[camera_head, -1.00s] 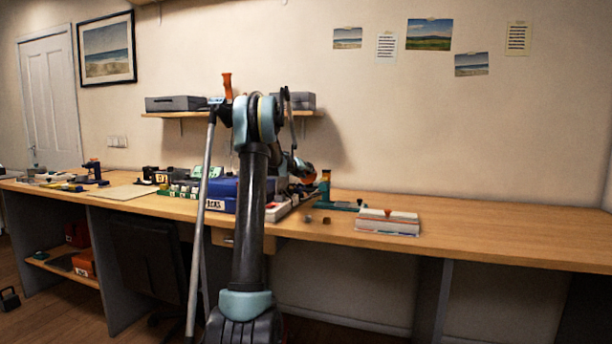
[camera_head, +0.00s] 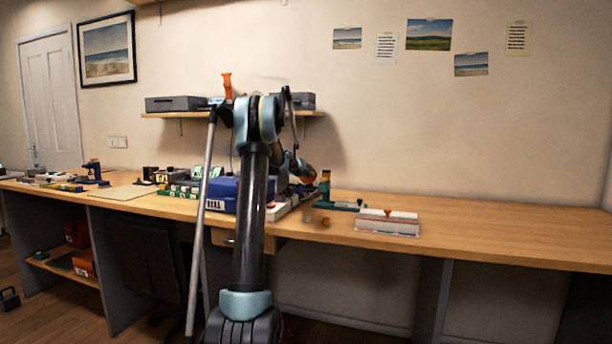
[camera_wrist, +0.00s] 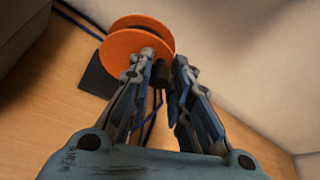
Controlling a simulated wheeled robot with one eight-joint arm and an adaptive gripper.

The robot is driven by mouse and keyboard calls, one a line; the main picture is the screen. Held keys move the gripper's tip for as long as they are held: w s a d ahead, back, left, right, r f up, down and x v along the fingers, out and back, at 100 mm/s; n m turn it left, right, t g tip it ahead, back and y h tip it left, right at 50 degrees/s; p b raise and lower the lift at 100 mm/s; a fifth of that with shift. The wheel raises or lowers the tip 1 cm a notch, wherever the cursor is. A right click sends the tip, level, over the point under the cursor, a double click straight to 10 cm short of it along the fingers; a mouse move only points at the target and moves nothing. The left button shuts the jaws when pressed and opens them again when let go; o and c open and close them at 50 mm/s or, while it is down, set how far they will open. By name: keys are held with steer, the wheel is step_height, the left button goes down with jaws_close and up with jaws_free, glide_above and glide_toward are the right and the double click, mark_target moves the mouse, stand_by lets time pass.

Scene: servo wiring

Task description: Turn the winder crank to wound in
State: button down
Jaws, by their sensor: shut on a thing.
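The winder shows in the wrist view as an orange spool (camera_wrist: 122,52) with two round flanges, beside a dark flat base. A small dark crank knob (camera_wrist: 160,74) stands out in front of the spool. My gripper (camera_wrist: 162,64) has its two fingers on either side of the knob and is shut on it. In the head view, the orange spool (camera_head: 308,176) shows small at the end of my arm, and the crank is too small to make out there.
A blue cable (camera_wrist: 82,22) runs past the spool. A blue bin (camera_head: 224,190) stands left of my arm. A green stand (camera_head: 326,188) and a white box (camera_head: 387,222) stand to the right. The bench (camera_head: 500,235) is clear further right.

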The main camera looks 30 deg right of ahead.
mark_target(311, 179)
steer(key=f+m+t+y, duration=0.1)
steer(key=m, duration=0.1)
steer(key=s+f+m+t+y, duration=0.1)
steer(key=m, duration=0.2)
steer(key=d+m+t+y, duration=0.1)
steer(key=m+t, duration=0.1)
steer(key=shift+s+d+f+m+y, duration=0.1)
steer(key=shift+s+f+m+y, duration=0.05)
steer(key=shift+f+m+y, duration=0.2)
steer(key=shift+f+m+t, duration=0.35)
steer(key=shift+m+t, duration=0.15)
steer(key=shift+m, duration=0.05)
stand_by(0.5)
steer(key=c, duration=1.5)
jaws_free()
steer(key=shift+o, duration=0.2)
steer(key=shift+s, duration=0.1)
